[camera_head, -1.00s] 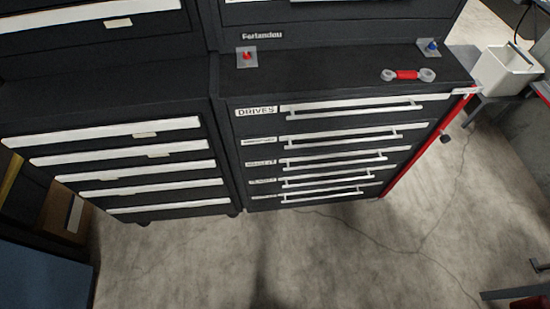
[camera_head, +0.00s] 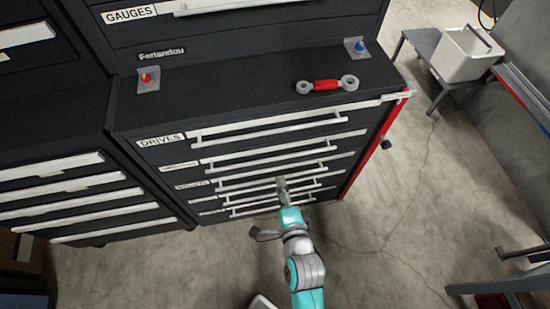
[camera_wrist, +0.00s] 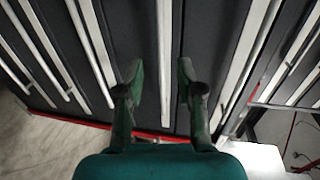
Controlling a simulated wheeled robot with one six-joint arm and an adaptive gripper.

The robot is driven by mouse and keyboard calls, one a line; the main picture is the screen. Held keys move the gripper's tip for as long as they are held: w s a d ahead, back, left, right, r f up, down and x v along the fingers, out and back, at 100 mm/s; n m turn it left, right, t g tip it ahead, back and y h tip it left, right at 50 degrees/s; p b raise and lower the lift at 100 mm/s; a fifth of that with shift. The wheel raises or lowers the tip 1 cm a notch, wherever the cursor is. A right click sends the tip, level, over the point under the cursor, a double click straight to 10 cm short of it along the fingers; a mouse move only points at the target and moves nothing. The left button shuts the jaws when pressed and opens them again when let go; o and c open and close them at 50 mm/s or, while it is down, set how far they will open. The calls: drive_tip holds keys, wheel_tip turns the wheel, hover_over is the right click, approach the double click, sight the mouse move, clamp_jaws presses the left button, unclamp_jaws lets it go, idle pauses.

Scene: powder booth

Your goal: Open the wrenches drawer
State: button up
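The right-hand black tool cabinet (camera_head: 150,155) has several shut drawers with long pale bar handles. Only the top label, DRIVES (camera_head: 161,140), is readable; the lower labels, such as the third one (camera_head: 192,184), are too small to read, so I cannot tell which drawer is wrenches. My gripper (camera_head: 282,182) is at the lower drawer handles, right of their middle. In the wrist view my gripper (camera_wrist: 160,75) is open, its two green fingers apart, with one pale bar (camera_wrist: 165,55) running between them. I cannot tell whether the fingers touch it.
A red-handled wrench-like tool (camera_head: 326,85) and red (camera_head: 146,79) and blue (camera_head: 359,46) knobs on plates sit on the cabinet top. Another drawer cabinet (camera_head: 60,190) adjoins at left. A white bin (camera_head: 465,54) stands on a grey table at right. Floor before the cabinet is open.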

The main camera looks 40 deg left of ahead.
sight(272, 159)
drive_tip(key=x, duration=1.1)
drive_tip(key=shift+s+a, duration=0.1)
drive_tip(key=shift+s, duration=0.1)
clamp_jaws()
